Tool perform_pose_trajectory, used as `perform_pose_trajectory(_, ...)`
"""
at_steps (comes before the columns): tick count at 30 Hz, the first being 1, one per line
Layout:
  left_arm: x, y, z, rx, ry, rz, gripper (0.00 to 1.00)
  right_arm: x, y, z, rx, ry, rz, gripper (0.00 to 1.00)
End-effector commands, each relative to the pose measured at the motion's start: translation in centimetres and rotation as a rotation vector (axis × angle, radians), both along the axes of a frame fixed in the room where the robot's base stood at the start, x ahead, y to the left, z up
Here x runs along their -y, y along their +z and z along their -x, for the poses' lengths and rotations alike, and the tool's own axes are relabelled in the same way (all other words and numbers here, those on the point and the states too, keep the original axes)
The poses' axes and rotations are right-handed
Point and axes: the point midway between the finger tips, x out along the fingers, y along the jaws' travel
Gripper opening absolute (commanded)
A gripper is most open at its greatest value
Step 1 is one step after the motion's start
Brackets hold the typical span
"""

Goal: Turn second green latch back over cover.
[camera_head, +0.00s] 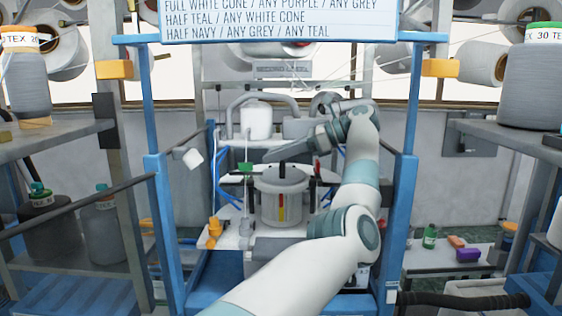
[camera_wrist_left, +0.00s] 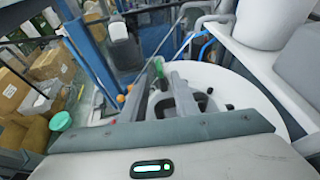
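The knitting machine's round grey head (camera_head: 283,200) stands mid-picture in the head view, with a pale flat cover plate (camera_head: 232,179) around its top. A green latch (camera_head: 245,168) stands up at the plate's left side; a small red piece (camera_head: 317,168) is at the right. My left gripper (camera_head: 268,157) reaches in from the right, above the head and to the right of the green latch. My right gripper is not in view.
Blue posts (camera_head: 159,220) frame the machine left and right. A white cone (camera_head: 256,120) stands behind the head. Orange knobs (camera_head: 214,232) sit at the front left. Shelves with yarn cones (camera_head: 535,85) flank both sides. My arm covers the machine's right side.

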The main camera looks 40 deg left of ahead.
Motion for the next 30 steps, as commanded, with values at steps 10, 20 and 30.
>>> perform_pose_trajectory(10,-0.1,0.3,0.3,0.000,0.002,0.001,0.27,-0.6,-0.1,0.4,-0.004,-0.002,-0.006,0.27)
perform_pose_trajectory(20,-0.1,0.3,0.2,0.000,0.002,0.001,0.27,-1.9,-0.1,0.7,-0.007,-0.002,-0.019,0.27)
perform_pose_trajectory(30,-0.1,0.3,0.2,0.001,0.002,0.001,0.27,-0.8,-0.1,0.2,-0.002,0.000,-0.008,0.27)
